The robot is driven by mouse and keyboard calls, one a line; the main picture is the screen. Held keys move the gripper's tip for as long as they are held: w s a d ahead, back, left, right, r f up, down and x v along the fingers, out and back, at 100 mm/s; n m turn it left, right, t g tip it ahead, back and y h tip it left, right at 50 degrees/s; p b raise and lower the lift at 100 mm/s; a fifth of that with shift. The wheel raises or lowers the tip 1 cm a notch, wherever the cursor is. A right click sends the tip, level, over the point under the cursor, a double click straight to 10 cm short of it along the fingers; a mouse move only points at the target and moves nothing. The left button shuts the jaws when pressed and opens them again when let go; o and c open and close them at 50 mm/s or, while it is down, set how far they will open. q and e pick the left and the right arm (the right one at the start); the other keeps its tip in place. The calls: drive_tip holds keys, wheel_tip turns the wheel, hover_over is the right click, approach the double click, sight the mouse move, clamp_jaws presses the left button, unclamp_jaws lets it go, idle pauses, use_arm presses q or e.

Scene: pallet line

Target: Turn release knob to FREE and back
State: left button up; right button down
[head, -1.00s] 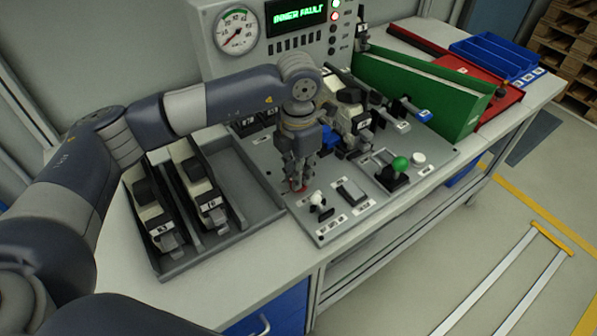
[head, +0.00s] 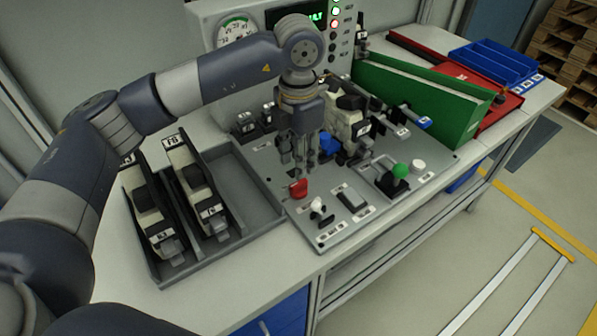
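A red knob (head: 299,188) sits on the grey control panel (head: 277,183), near its left front edge. I take it to be the release knob, but its label is too small to read. My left gripper (head: 305,168) points down just above the red knob, and a gap shows between them. Its fingers look slightly apart with nothing between them. My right gripper is not in view.
A grey tray (head: 262,207) with black-and-white devices lies left. A gauge cabinet (head: 205,38) stands behind. A green bin (head: 425,92) is at right.

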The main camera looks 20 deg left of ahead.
use_arm(q)
wheel_tip(320, 180, up, 5)
idle(0.7)
